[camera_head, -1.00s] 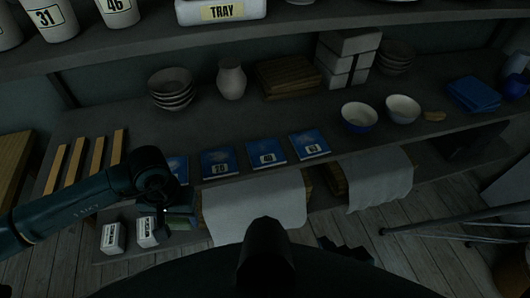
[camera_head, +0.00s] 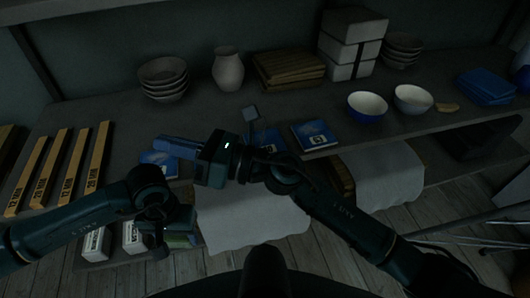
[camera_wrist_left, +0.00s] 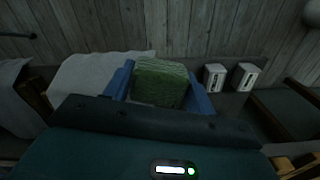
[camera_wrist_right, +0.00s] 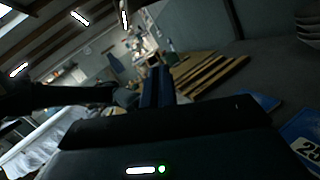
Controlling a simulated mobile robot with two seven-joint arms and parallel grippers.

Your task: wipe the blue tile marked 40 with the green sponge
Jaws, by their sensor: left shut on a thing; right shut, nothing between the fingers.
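The green sponge (camera_wrist_left: 160,82) is between the blue fingers of my left gripper (camera_wrist_left: 160,90), which is shut on it. In the head view my left gripper (camera_head: 180,238) hangs low in front of the shelf edge, apart from the tiles. My right gripper (camera_head: 165,144) is shut and empty, pointing left above the tiles. Blue tiles show at the left (camera_head: 158,163), in the middle (camera_head: 268,140) and at the right (camera_head: 314,136). My right arm covers part of the row. One tile (camera_wrist_right: 303,146) in the right wrist view reads 25. I cannot tell which tile is marked 40.
Wooden strips (camera_head: 62,165) lie at the left. Stacked bowls (camera_head: 163,80), a vase (camera_head: 228,70) and white blocks (camera_head: 352,42) stand behind. Two bowls (camera_head: 367,106) (camera_head: 413,99) are at the right. White boxes (camera_head: 134,236) sit low near my left gripper. A pale cloth (camera_head: 250,215) hangs in front.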

